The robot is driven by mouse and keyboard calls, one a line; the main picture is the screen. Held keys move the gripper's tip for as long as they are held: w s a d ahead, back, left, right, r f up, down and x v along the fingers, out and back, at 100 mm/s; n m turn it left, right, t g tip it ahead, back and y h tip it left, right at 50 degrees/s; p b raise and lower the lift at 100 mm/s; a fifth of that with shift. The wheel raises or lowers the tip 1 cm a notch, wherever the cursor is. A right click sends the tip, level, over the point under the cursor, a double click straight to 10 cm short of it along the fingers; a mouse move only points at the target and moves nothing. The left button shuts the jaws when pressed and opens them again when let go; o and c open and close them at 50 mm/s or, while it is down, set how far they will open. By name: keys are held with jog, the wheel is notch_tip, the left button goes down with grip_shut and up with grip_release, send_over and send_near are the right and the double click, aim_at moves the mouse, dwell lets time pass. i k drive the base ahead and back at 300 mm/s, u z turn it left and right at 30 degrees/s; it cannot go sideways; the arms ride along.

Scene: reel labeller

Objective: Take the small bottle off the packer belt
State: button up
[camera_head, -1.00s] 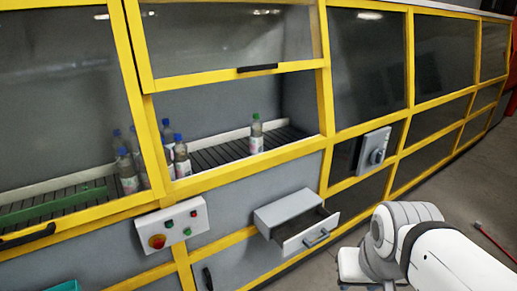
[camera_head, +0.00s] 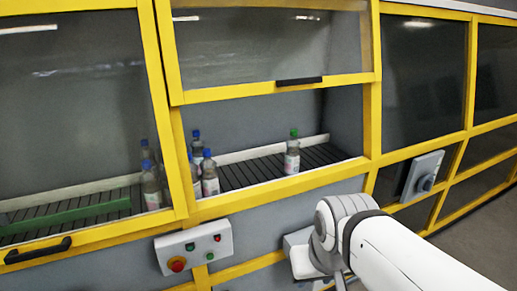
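A clear bottle with a green cap and a pale label (camera_head: 292,158) stands upright and alone on the dark slatted belt (camera_head: 240,176), inside the opening below the raised window. Another blue-capped bottle (camera_head: 151,187) shows behind the left window. I cannot tell for sure which bottle is the small one. My white arm reaches in from the lower right, below and in front of the opening. My gripper's fingers are not in view.
The raised window (camera_head: 270,50) has a black handle above the opening. A control box (camera_head: 193,245) with buttons and a red knob juts out below. A grey switch box (camera_head: 422,176) sits at right.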

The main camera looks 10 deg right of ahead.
aim_at(292, 160)
jog(key=u, duration=0.3)
jog(key=i, duration=1.3)
jog(key=z, duration=0.45)
